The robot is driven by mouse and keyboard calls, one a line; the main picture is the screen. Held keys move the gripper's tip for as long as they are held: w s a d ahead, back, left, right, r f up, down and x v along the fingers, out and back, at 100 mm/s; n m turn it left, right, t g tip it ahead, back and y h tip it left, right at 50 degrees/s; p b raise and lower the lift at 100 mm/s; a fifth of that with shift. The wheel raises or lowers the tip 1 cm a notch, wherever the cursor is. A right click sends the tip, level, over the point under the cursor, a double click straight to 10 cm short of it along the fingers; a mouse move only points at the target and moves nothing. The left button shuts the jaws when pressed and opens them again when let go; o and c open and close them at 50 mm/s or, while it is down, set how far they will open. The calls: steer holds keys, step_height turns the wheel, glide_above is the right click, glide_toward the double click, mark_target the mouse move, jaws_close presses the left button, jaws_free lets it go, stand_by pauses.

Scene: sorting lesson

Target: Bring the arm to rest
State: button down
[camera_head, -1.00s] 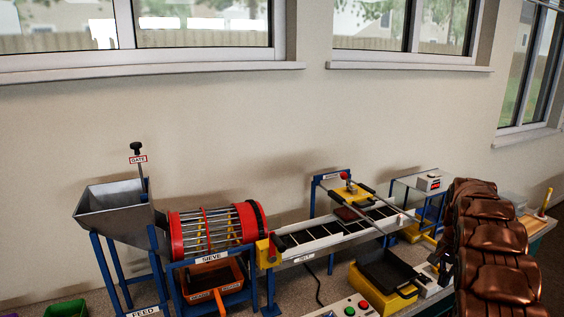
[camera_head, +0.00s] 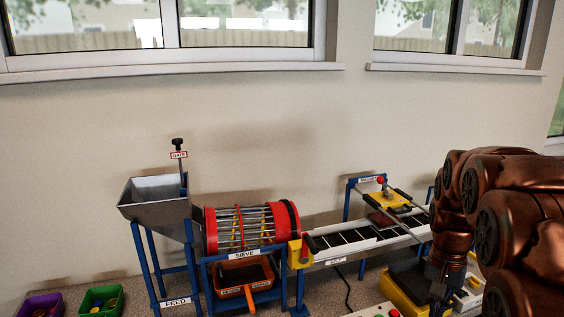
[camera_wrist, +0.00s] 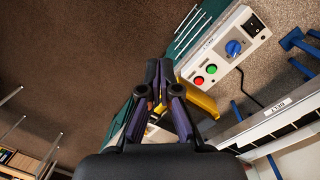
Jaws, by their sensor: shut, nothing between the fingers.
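My gripper (camera_wrist: 159,72) shows in the wrist view with its two dark fingers together and nothing between them. It points over the table edge, close to a white control box (camera_wrist: 216,66) with a red button, a green button and a blue knob. The fingers appear apart from the box. In the head view my copper-coloured arm is folded at the right side and hides the right end of the bench. I cannot make out the fingertips there.
A grey feed hopper (camera_head: 156,199), a red sieve drum (camera_head: 213,232) and a belt conveyor (camera_head: 358,241) stand along the wall. An orange bin (camera_head: 231,291) is under the sieve. Purple (camera_head: 38,306) and green (camera_head: 103,301) bins stand at left. A yellow stand (camera_head: 397,298) is near my arm.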

steer(key=s+a+n, duration=0.2)
steer(key=s+a, duration=0.3)
steer(key=s, duration=0.3)
steer(key=s+a+f+n, duration=0.1)
steer(key=s+a+n, duration=0.2)
steer(key=s+a, duration=0.2)
steer(key=s+a+f+n, duration=0.1)
steer(key=s+a, duration=0.4)
steer(key=s, duration=0.7)
steer(key=shift+n+g, duration=0.3)
steer(key=shift+n, duration=0.4)
